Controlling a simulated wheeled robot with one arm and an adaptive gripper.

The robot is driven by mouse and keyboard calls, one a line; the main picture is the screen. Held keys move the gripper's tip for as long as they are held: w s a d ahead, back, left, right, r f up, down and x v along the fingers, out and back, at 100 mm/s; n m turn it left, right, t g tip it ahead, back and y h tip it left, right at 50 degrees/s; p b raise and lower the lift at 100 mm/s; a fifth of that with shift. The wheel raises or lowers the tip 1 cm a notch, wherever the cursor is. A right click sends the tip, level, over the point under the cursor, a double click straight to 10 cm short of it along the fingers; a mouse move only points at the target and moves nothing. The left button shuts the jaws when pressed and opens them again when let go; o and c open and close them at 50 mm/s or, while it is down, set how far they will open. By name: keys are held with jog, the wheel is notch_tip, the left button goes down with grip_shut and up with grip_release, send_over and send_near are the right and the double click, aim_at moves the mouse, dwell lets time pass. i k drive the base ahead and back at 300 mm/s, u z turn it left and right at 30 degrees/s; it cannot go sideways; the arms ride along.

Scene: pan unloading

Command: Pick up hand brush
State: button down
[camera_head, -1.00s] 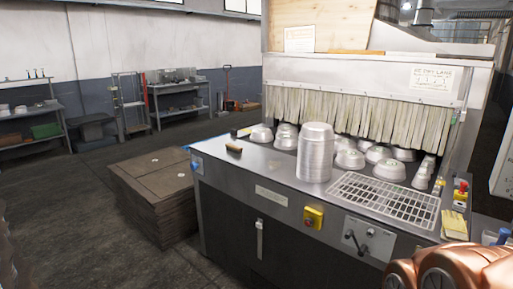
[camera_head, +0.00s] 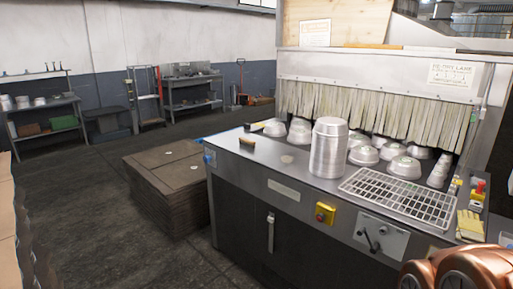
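A small hand brush (camera_head: 247,143), tan on top with a dark underside, lies on the left front corner of the metal worktop (camera_head: 232,152). It is apart from the pans around it. My gripper is not in view. Only a copper-coloured part of my arm shows at the bottom right corner, far from the brush in the picture.
A tall stack of metal pans (camera_head: 329,148) stands right of the brush, with several upturned pans (camera_head: 404,168) behind and a wire grate (camera_head: 400,197) at right. A strip curtain (camera_head: 365,108) hangs behind. Stacked brown sheets (camera_head: 165,176) stand left of the bench; open floor lies beyond.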

aim_at(245, 141)
jog(key=u, duration=0.3)
jog(key=i, duration=1.05)
jog(key=u, duration=0.7)
jog(key=i, duration=2.15)
jog(key=u, duration=0.05)
